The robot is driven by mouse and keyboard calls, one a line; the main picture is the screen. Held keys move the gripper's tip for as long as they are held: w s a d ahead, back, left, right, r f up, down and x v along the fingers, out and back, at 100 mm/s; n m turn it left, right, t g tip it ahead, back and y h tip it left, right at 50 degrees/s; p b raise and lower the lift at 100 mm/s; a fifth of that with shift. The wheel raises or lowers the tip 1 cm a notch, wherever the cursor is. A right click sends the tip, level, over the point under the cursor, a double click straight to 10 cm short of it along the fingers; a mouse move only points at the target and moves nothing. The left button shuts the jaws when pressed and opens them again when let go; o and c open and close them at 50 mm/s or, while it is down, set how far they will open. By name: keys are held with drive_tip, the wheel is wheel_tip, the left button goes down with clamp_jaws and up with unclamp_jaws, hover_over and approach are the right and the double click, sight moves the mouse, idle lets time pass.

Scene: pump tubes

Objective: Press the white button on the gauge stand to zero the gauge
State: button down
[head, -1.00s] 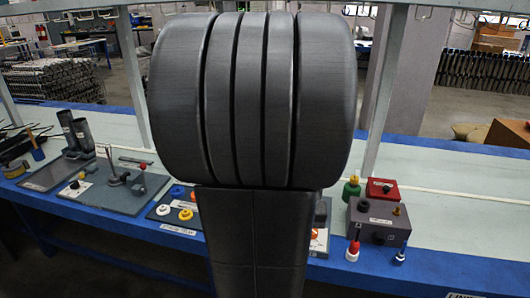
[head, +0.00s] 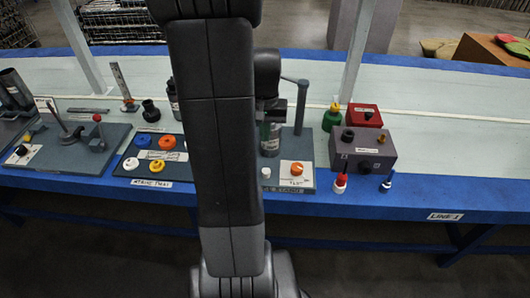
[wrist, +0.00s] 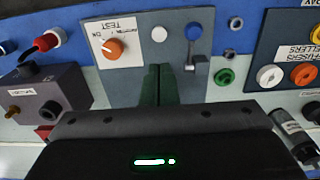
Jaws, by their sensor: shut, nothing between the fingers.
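The gauge stand (head: 309,184) is a grey plate at the table's front edge, with an upright post. On it are the white button (head: 265,172) and an orange knob (head: 297,168) on a white TEST label. In the wrist view the white button (wrist: 159,34) lies beyond the fingertips, between the orange knob (wrist: 115,48) and a blue round part (wrist: 193,31). My gripper (wrist: 160,70) is shut and empty, its dark green fingers apart from the button in the picture. In the head view my arm hides the stand's left part. I cannot make out the gauge face.
A grey box (head: 362,152) with a red-capped part in front stands to the right, a red box (head: 363,115) behind it. A tray of coloured rings (head: 143,141) lies to the left. The post (head: 301,105) rises close beside my gripper. Clear table lies far right.

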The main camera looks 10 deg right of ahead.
sight(266, 172)
wheel_tip(266, 172, down, 14)
drive_tip(key=shift+r+b, duration=0.2)
drive_tip(key=shift+b, duration=0.85)
drive_tip(key=shift+f, duration=0.1)
drive_tip(key=shift+f+b, duration=0.65)
drive_tip(key=shift+f, duration=0.1)
drive_tip(key=shift+s+f, duration=0.3)
drive_tip(key=shift+f, duration=0.1)
drive_tip(key=shift+f+b, duration=0.15)
drive_tip(key=shift+b, duration=0.15)
drive_tip(key=shift+r+p, duration=0.5)
drive_tip(key=shift+r, duration=0.1)
wheel_tip(266, 172, up, 14)
drive_tip(key=p, duration=0.4)
drive_tip(key=shift+w+f, duration=0.15)
drive_tip(key=shift+w, duration=0.15)
